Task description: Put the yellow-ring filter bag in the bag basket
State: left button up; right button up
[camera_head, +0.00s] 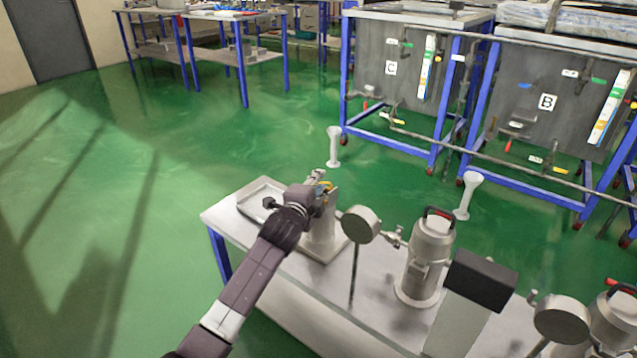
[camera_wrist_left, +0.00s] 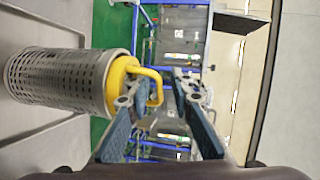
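A yellow ring with a yellow loop handle (camera_wrist_left: 150,80) sits at the top end of a perforated grey metal cylinder (camera_wrist_left: 58,82). I cannot tell whether the cylinder is the bag basket, and no bag fabric shows. In the head view the cylinder (camera_head: 320,232) stands on the table, with a bit of yellow at its top. My left gripper (camera_head: 319,180) is at that top. In the left wrist view its fingers (camera_wrist_left: 154,92) are apart, with the handle between or just beyond the tips; contact is unclear. My right gripper is not in view.
A shallow tray (camera_head: 247,207) lies on the grey table (camera_head: 335,282) left of the cylinder. A round gauge-like disc (camera_head: 360,224) and a metal vessel (camera_head: 430,262) with a black and red handle stand to the right. Tanks on blue frames (camera_head: 395,60) stand behind across green floor.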

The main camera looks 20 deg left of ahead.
pick_arm(q)
jog(key=shift+s+r, duration=0.1)
jog(key=shift+r, duration=0.05)
jog(key=shift+s, duration=0.4)
jog(key=s+r+p, duration=0.2)
jog(key=s+p, duration=0.1)
jog(key=s, duration=0.8)
jog(key=s+f+n+g, duration=0.35)
jog(key=s+f, duration=0.45)
jog(key=f, duration=0.3)
jog(key=s+f+n+g, duration=0.3)
jog(key=s+f+n, duration=0.2)
jog(key=s+f, duration=0.45)
jog(key=s+d+f+n+g, duration=0.1)
jog(key=s+f+n+g, duration=0.2)
jog(key=s+f, duration=0.3)
jog(key=s+d+f+n+g, duration=0.2)
jog(key=s+f, duration=0.5)
jog(key=s, duration=0.6)
jog(key=shift+s+f+n+g, duration=0.15)
jog(key=shift+s+n+g, duration=0.1)
jog(key=shift+n+g, duration=0.5)
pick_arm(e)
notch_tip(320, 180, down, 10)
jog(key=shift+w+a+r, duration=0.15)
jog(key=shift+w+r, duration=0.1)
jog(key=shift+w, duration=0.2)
